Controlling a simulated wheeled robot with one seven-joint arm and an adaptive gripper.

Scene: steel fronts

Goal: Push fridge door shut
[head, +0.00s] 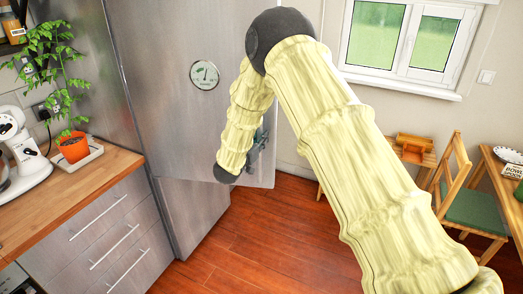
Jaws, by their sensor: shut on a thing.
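The steel fridge door (172,110) is the large upper panel left of centre, with a round gauge-like badge (204,74) on it. Its free right edge juts out past the lower fridge front (195,215), so it appears to stand open. My arm comes in from the lower right and bends down in front of the door. My gripper (262,147) is at the door's lower right part, near the free edge, and is shut on the door. Its fingertips are small and partly hidden by my forearm, so the exact contact is unclear.
A wooden counter (95,185) with drawers, a potted plant (73,147) and a white mixer (22,150) stands left of the fridge. A chair (455,190) and table (505,180) are at the right. Red wooden floor (270,240) is clear below the door.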

